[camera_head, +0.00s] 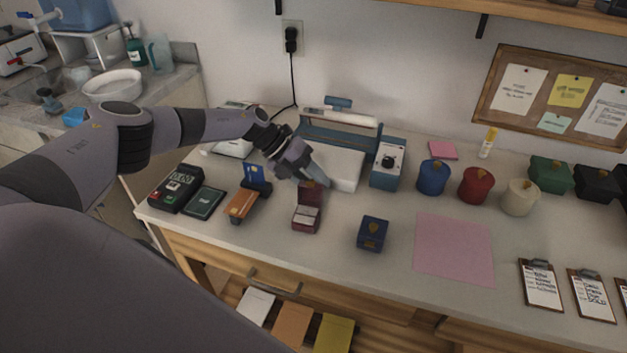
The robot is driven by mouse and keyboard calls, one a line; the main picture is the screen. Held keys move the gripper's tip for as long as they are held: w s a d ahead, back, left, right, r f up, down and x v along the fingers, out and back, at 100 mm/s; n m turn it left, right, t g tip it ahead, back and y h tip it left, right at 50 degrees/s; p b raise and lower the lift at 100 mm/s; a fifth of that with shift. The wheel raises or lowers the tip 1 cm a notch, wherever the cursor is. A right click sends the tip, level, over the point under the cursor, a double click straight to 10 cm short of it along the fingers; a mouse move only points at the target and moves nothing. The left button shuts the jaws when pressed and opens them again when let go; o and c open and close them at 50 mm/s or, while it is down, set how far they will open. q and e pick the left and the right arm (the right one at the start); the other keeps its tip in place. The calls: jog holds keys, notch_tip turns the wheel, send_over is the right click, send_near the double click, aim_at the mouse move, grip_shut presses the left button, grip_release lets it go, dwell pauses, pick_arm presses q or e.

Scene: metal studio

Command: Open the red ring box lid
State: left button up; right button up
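The dark red ring box (306,227) stands on the workbench, left of the middle of the picture. Its lid (309,194) is raised at the back, and a pale lining shows inside the base. My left gripper (318,180) reaches in from the left and is just behind and above the raised lid. Its fingertips are small and partly hidden by the lid, so I cannot tell whether they touch it or how far apart they are. My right gripper is not in view.
A closed blue ring box (373,234) stands to the right, near a pink sheet (454,249). A card stand (241,204) and a payment terminal (176,188) are to the left. A blue and white machine (341,150) stands behind.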

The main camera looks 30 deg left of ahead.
pick_arm(q)
jog(key=v, duration=0.7)
dwell(0.3)
jog(key=shift+r, duration=0.1)
